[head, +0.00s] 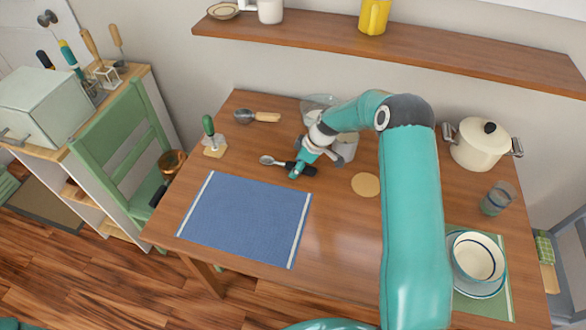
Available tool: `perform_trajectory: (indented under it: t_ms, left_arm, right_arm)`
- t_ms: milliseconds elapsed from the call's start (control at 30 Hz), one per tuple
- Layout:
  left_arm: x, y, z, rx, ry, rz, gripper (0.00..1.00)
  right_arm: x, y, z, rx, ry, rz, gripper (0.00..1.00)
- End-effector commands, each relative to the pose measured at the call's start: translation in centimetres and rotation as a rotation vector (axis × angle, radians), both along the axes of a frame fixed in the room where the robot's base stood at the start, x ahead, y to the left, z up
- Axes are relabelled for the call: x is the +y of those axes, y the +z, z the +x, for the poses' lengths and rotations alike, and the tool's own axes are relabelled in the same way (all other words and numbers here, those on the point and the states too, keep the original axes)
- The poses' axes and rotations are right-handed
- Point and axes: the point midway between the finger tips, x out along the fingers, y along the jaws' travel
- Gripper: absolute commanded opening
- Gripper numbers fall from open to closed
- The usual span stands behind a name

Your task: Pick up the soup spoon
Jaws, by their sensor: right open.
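A spoon with a silver bowl and black handle (268,160), which looks like the soup spoon, lies on the wooden table just behind the blue placemat. Its bowl points left and its handle runs right, under my gripper. My right gripper (314,169) is open over the handle, with one finger near the handle's middle and the other further right. Part of the handle is hidden by the gripper, and I cannot tell whether they touch. My left gripper is not in view.
The blue placemat (247,217) lies in front. A wooden-handled scoop (243,116) and a green-handled tool (209,127) are behind and left. A glass bowl (316,103) and grey container (347,146) stand close to my gripper. A round coaster (366,185) and cream pot (479,144) are right.

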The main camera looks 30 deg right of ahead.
Motion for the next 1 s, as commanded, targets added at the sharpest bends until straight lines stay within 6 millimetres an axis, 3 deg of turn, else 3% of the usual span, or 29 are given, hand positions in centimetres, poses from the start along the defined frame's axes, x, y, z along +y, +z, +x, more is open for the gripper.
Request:
perform_trajectory:
  t_ms: [267, 633, 1000]
  left_arm:
    - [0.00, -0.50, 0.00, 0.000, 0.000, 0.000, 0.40]
    - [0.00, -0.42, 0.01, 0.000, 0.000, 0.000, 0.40]
    - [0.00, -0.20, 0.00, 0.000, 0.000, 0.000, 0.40]
  right_arm:
    - [0.04, -0.22, 0.02, 0.000, 0.001, 0.000, 0.60]
    - [0.05, -0.27, 0.00, 0.001, 0.001, 0.000, 0.00]
    - [0.02, -0.28, -0.05, 0.002, 0.001, -0.001, 0.00]
